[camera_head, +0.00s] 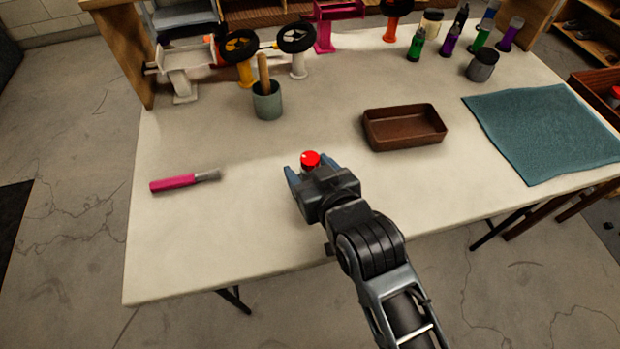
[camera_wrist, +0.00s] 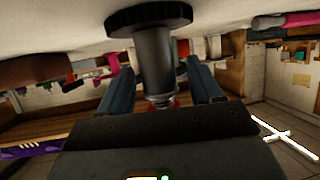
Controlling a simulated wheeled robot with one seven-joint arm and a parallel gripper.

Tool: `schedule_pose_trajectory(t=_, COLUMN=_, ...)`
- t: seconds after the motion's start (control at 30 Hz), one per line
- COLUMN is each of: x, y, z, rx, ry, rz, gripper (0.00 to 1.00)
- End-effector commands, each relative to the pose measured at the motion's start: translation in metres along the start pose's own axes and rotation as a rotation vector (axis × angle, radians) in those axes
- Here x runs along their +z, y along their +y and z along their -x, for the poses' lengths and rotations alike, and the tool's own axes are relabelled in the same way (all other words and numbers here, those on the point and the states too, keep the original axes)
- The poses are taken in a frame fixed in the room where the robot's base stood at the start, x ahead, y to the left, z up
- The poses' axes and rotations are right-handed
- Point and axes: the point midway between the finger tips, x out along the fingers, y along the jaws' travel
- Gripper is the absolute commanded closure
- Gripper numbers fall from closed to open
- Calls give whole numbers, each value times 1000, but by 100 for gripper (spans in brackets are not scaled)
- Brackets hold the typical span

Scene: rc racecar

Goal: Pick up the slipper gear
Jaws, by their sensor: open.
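The slipper gear shows in the head view as a round red top (camera_head: 310,158) on the table near its middle. The wrist view, which looks upside down, shows its dark grey cylinder (camera_wrist: 153,58) standing upright on a wide black toothed disc at the table surface. My gripper (camera_head: 311,168) is open, with one blue-grey finger on each side of the gear. In the wrist view the cylinder lies between the two fingers (camera_wrist: 160,70), with gaps visible at the sides. My gripper's body hides most of the gear in the head view.
A pink-handled brush (camera_head: 185,181) lies to the left. A grey-green cup (camera_head: 267,101) with a wooden handle stands behind. A brown tray (camera_head: 404,127) and a teal cloth (camera_head: 545,132) lie to the right. Car parts and bottles line the back. The front table is clear.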

Motion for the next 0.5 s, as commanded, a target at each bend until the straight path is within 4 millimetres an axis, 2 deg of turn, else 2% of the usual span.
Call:
schedule_pose_trajectory(t=0.07, x=0, y=0, z=0, rx=0, ry=0, rz=0, gripper=41)
schedule_pose_trajectory(t=0.5, x=0, y=0, z=0, rx=0, ry=0, rz=0, gripper=83)
